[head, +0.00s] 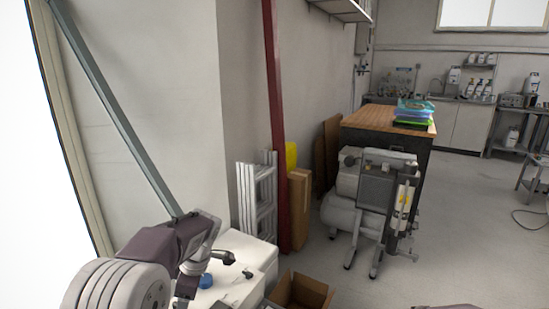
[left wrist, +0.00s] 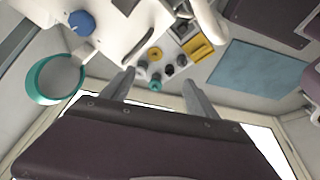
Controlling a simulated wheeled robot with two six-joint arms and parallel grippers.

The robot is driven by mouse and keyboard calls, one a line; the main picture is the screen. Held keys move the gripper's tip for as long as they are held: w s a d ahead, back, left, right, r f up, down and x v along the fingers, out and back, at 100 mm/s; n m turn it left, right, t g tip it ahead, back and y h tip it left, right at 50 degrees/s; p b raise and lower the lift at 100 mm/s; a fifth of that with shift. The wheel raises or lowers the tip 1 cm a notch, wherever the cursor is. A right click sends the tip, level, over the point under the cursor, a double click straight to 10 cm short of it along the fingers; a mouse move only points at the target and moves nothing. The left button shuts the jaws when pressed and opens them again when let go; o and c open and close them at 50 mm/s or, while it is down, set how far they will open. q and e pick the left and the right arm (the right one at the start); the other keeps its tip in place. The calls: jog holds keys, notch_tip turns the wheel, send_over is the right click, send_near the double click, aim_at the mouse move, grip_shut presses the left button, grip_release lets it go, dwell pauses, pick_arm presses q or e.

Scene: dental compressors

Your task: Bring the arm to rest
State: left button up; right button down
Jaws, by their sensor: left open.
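My left arm (head: 150,249) comes in from the lower left of the head view, bent, with its wrist end over or beside a white unit (head: 259,254). In the left wrist view my left gripper (left wrist: 158,77) shows two grey fingers spread apart, with nothing between them. Beyond the fingertips are several small black, teal and yellow knobs or fittings on a pale surface. I cannot tell how far they are from the fingers. In the head view the gripper's fingers cannot be made out clearly. My right gripper is not in view.
A blue cap (head: 206,281) sits on the white unit. A teal ring (left wrist: 55,79) shows in the left wrist view. An open cardboard box (head: 302,291) is at bottom centre, near a red post (head: 275,130). A compressor (head: 372,205) stands before a wood-topped bench (head: 375,121).

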pick_arm(q)
jog(key=s+d+f+m+h, duration=0.2)
jog(key=s+f+m, duration=0.2)
jog(key=s+m, duration=0.4)
jog(key=s+d+f+m+h, duration=0.2)
jog(key=s+d+f+m, duration=0.3)
jog(key=s, duration=0.6)
notch_tip(320, 180, up, 30)
jog(key=w+a+m+p, duration=0.1)
jog(key=m+p, duration=0.4)
jog(key=p, duration=2.5)
jog(key=shift+w+a+r+t, duration=0.2)
jog(key=shift+w+a+t, duration=0.2)
jog(key=shift+a, duration=0.1)
jog(key=shift+f, duration=0.1)
notch_tip(320, 180, down, 61)
jog(key=b, duration=6.1)
jog(key=shift+d+f, duration=0.15)
jog(key=shift+d, duration=0.25)
